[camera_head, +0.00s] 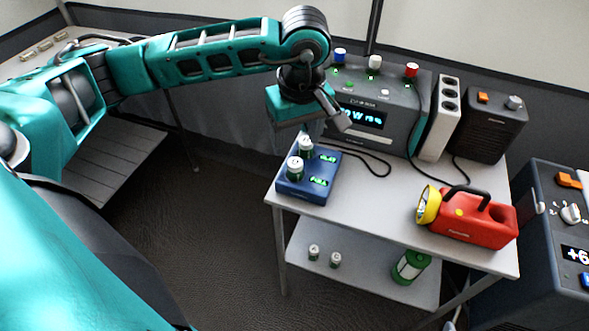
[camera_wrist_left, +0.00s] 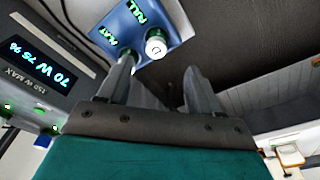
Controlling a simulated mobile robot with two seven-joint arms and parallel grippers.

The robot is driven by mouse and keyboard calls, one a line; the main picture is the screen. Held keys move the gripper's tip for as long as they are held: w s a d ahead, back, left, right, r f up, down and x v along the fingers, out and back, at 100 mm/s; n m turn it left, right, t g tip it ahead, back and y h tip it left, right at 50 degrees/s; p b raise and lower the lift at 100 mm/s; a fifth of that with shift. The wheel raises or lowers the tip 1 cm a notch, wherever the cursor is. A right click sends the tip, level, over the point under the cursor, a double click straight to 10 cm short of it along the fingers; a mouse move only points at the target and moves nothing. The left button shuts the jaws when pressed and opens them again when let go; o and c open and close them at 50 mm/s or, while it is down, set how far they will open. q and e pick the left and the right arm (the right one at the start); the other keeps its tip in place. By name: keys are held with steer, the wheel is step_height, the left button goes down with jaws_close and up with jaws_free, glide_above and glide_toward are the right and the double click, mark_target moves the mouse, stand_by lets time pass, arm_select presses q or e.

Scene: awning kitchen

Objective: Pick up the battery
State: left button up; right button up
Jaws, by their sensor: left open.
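Two white-topped green batteries, a rear one (camera_head: 305,145) and a front one (camera_head: 295,168), stand upright in a blue charger (camera_head: 290,190) on the table. The charger has two lit green displays, reading FULL and FLAT in the left wrist view. My left gripper (camera_head: 326,124) is open and empty, just above the charger's back end. In the left wrist view, one battery (camera_wrist_left: 156,46) shows beyond and between the open fingers (camera_wrist_left: 160,78); the other is mostly hidden by a finger. My right gripper is not in view.
A grey power station (camera_head: 378,135) stands behind the charger, its cable on the table. A red torch (camera_head: 475,222) lies at the right. Two more batteries (camera_head: 335,260) and a green lantern (camera_head: 410,266) are on the lower shelf.

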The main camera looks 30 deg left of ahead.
mark_target(295, 162)
arm_select(q)
steer(key=f, duration=0.4)
steer(key=shift+w+a, duration=0.1)
steer(key=shift+a, duration=0.1)
steer(key=shift+w+a+f+b, duration=0.1)
steer(key=shift+w+f+b, duration=0.1)
steer(key=shift+f, duration=0.7)
steer(key=shift+w+a+f+b, duration=0.1)
steer(key=shift+w+a+f, duration=0.05)
steer(key=shift+f, duration=0.7)
steer(key=shift+w+a+f+b, duration=0.1)
steer(key=shift+w+f, duration=0.1)
steer(key=shift+f, duration=0.7)
steer(key=c, duration=1)
